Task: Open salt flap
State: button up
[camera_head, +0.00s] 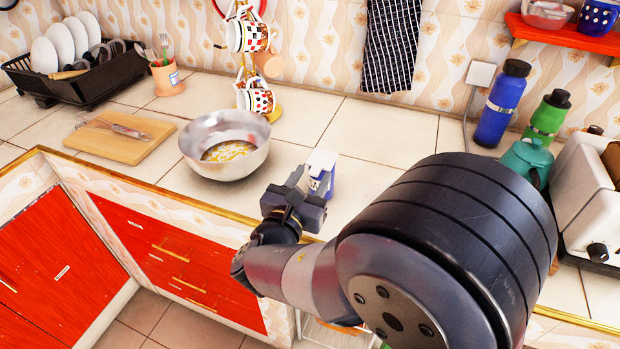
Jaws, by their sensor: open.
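The salt box (320,170) is a small white and blue carton standing on the tiled counter, to the right of the metal bowl. Its white top shows, but I cannot tell whether the flap is open or closed. My gripper (303,182) is at the box's near left side, close to it; I cannot tell whether they touch. The gripper is open, and its fingers and the lower front of the box partly overlap in this view. Nothing is visibly held.
A metal bowl (225,147) with yellowish contents stands left of the box. A cutting board (121,137) and a black dish rack (70,75) are farther left. Bottles (500,105) and a toaster (590,195) stand right. Counter behind the box is clear.

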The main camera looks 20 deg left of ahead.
jog(key=shift+c, duration=0.3)
grip_shut()
dwell(0.3)
